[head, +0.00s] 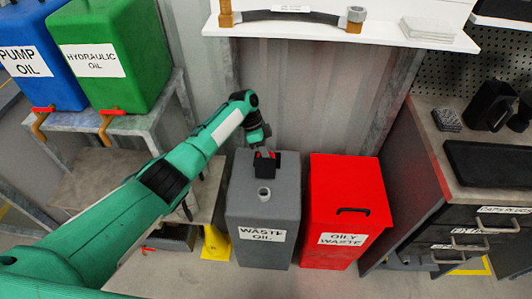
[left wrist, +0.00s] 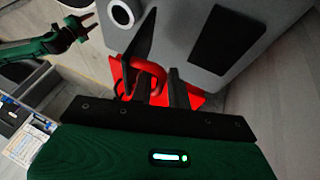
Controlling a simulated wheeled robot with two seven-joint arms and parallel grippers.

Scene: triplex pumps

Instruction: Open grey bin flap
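The grey bin (head: 263,208), labelled "WASTE OIL", stands on the floor in the head view. A white-rimmed spout (head: 264,194) is on its top, with a dark square part behind it. My left gripper (head: 265,151) is over the back of the bin top. In the left wrist view, its black fingers (left wrist: 160,68) are apart on either side of a red loop handle (left wrist: 150,70), beside a red plate. The grey surface (left wrist: 175,45) carries a black panel (left wrist: 220,40). I cannot tell whether the flap is raised. My right gripper (left wrist: 82,24) appears small, with its fingers apart.
A red "OILY WASTE" bin (head: 333,232) stands close to the right of the grey bin. A drawer cabinet (head: 470,220) is further right. A white shelf (head: 330,32) hangs above. Blue (head: 40,85) and green (head: 115,85) oil tanks stand left on a bench.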

